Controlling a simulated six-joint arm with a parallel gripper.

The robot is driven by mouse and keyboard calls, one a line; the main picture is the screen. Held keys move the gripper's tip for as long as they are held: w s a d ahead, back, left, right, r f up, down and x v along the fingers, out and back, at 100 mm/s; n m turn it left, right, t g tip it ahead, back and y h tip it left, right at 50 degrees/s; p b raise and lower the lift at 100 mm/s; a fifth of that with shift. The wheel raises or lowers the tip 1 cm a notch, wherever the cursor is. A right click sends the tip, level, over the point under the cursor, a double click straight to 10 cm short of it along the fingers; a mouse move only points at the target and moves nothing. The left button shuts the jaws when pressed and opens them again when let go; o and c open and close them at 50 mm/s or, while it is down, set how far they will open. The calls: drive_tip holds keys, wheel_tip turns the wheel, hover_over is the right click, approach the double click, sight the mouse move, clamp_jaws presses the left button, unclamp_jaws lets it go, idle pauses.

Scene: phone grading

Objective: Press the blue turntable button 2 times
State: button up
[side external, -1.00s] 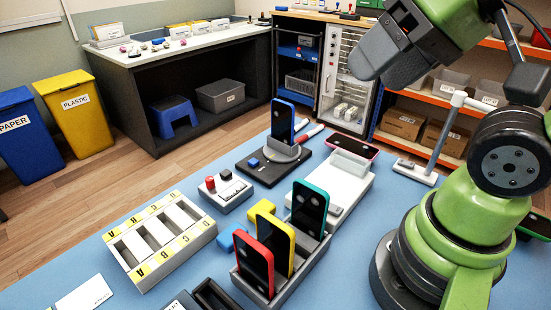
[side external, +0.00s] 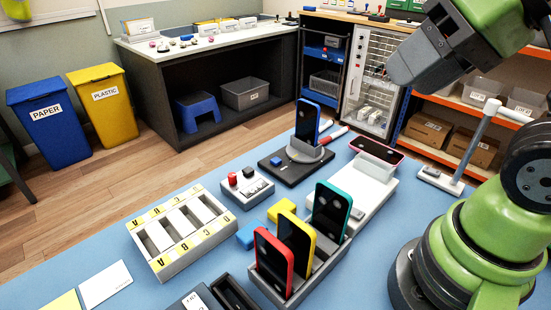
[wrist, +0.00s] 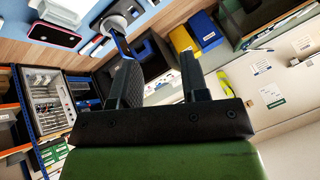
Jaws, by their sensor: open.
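The turntable has a dark base (side external: 292,172) and a grey round holder (side external: 309,150). A blue phone (side external: 308,121) stands upright in the holder. The blue button (side external: 276,160) sits on the base's left front corner in the side view. My gripper (side external: 396,72) is raised at the upper right, well above and apart from the turntable. In the wrist view my gripper (wrist: 160,62) is open, with nothing between its fingers.
A red-and-black button box (side external: 247,187) stands left of the turntable. A grey stand with a pink-edged phone (side external: 376,151) is to its right. A rack with red, yellow and teal phones (side external: 330,214) is in front. A labelled tray (side external: 180,231) is at left. Blue table shows between them.

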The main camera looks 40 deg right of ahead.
clamp_jaws()
idle(1.4)
